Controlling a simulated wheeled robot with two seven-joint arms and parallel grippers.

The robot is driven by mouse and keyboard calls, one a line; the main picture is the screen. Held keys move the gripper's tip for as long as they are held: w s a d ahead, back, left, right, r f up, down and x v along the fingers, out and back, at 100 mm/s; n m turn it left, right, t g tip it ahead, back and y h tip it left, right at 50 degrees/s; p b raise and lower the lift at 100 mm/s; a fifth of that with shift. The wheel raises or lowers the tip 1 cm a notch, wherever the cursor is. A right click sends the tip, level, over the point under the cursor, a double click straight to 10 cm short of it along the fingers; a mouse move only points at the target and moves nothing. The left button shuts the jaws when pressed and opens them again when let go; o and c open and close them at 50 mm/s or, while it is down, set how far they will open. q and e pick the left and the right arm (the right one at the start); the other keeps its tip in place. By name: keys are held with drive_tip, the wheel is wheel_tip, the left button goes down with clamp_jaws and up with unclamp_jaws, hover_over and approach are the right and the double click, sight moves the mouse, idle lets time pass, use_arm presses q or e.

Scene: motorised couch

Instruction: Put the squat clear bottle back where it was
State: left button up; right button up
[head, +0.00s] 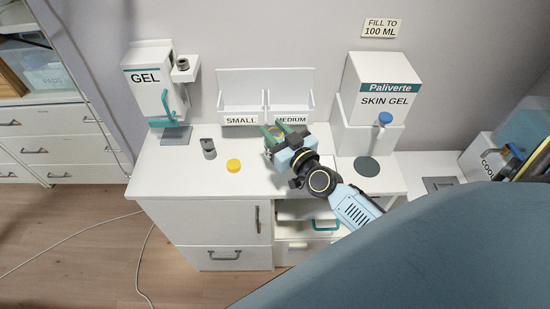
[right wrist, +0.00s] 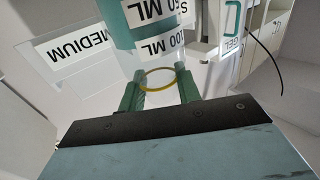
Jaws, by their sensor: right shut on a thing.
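My right gripper (head: 276,133) is above the white counter, in front of the MEDIUM side of the rack. In the right wrist view its green fingers (right wrist: 160,88) are shut on a clear bottle (right wrist: 150,32). The bottle has ML labels, one reading 100 ML, and a yellow ring shows between the fingers. In the head view the gripper hides most of the bottle. The white rack (head: 240,88) at the counter's back has two compartments, labelled SMALL and MEDIUM; no bottle is visible in either. My left gripper is not in view.
A yellow cap (head: 233,165) and a small dark grey part (head: 208,148) lie on the counter (head: 170,178). A GEL dispenser (head: 150,80) stands left, a SKIN GEL box (head: 383,95) right with a dark round pad (head: 367,166) below. A drawer (head: 312,209) below is partly open.

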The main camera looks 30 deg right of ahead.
wheel_tip(320, 180, down, 4)
drive_tip(key=shift+r+b, duration=0.1)
drive_tip(key=shift+b, duration=0.7)
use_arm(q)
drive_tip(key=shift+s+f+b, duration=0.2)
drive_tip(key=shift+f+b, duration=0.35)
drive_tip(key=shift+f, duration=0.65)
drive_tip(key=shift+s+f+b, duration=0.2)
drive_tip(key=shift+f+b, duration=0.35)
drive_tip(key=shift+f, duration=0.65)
use_arm(e)
drive_tip(key=shift+f, duration=1.8)
drive_tip(key=shift+f, duration=0.2)
drive_tip(key=o, duration=1.1)
drive_tip(key=shift+c, duration=0.2)
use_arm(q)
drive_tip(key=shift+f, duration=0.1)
